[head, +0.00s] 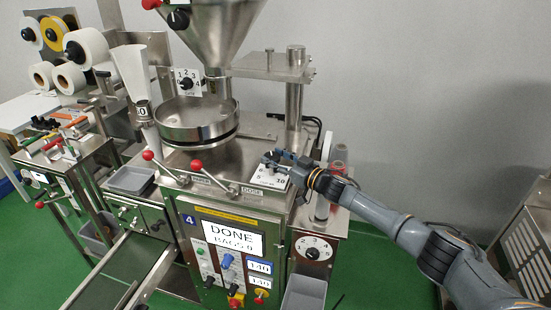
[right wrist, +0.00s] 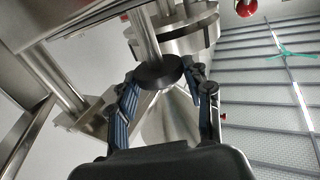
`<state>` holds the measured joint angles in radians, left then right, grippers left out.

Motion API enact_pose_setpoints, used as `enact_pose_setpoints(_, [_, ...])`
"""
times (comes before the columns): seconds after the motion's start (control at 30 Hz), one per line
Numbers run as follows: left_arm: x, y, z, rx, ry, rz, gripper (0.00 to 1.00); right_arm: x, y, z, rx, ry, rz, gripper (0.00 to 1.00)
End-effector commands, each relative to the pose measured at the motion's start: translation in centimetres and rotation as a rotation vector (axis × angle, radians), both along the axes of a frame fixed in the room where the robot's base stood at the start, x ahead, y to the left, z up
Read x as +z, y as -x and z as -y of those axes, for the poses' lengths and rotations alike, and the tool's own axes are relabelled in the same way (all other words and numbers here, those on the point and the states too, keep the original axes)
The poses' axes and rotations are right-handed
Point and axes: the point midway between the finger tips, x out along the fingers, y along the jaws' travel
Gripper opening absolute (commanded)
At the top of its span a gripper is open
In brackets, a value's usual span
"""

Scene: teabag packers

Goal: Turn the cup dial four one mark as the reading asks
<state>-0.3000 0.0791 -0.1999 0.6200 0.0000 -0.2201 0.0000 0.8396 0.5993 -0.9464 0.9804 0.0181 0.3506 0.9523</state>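The machine marked 4 (head: 188,219) stands mid-view, its screen (head: 228,240) reading "DONE" and "BAGS 0". A white plate with scale numbers, "5" and "10" among them (head: 280,182), lies on its top right corner. My right gripper (head: 268,158) is over this plate and hides part of it. In the right wrist view, its two fingers (right wrist: 163,100) are apart, with a black disc on a steel post (right wrist: 158,72) beyond or between them; contact cannot be told. A numbered round dial (head: 314,248) is on the lower right. My left gripper is not in view.
Another numbered dial (head: 187,84) sits below the steel hopper (head: 212,28). Red-ball levers (head: 222,188) stick out at the machine's front edge. A steel post (head: 294,105) rises behind my right gripper. A conveyor (head: 125,270) runs out at the front left.

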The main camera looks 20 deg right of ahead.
Motion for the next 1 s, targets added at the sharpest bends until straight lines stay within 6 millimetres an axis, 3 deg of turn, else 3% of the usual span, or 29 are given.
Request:
enact_pose_setpoints(0.03, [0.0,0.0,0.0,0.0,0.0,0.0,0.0,0.0,0.0,0.0,-0.001,0.0,0.0,0.63])
enact_pose_setpoints(0.1, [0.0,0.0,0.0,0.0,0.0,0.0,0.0,0.0,0.0,0.0,-0.001,0.0,0.0,0.72])
enact_pose_setpoints(0.47, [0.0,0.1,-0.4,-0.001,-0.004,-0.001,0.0,0.5,0.0,0.0,0.001,0.001,0.002,0.72])
enact_pose_setpoints(1.0, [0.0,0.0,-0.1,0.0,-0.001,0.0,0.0,9.2,-0.1,0.1,0.0,0.001,0.002,0.72])
